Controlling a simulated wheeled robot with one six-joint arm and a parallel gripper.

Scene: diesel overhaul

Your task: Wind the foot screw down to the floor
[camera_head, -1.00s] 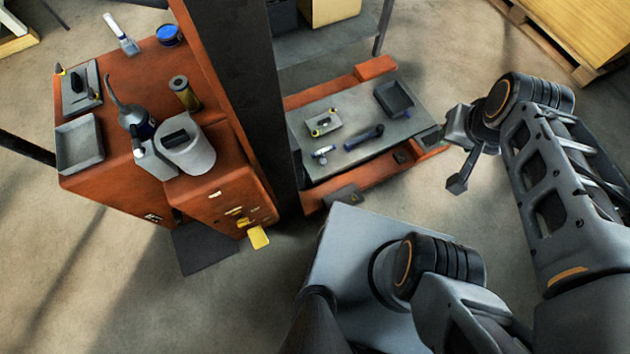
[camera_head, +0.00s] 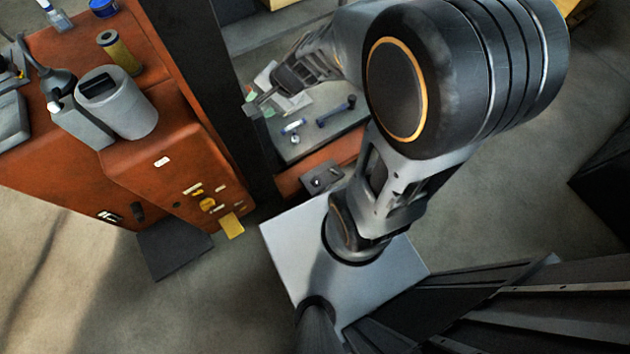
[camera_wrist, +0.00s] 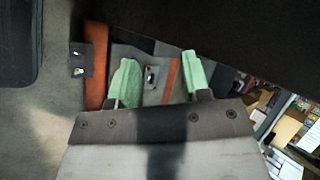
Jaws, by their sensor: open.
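I cannot clearly make out a foot screw in either view. A small dark plate (camera_head: 322,178) with two bright fittings sits at the near end of the low orange frame (camera_head: 335,153); it also shows at the left in the wrist view (camera_wrist: 80,62). My gripper (camera_head: 256,100) is beside the dark upright post, above the grey bench top. In the wrist view my gripper (camera_wrist: 158,78) has its two green fingers apart, with nothing held between them. A small pale and yellow item lies beyond the gap. My arm hides much of the bench.
The dark post (camera_head: 205,80) rises close to my gripper. The orange cabinet (camera_head: 175,175) stands at left, with a grey canister (camera_head: 125,105) on top and a yellow tab (camera_head: 231,226) low on its front. Blue-ended tools (camera_head: 336,112) lie on the grey bench top (camera_head: 305,145).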

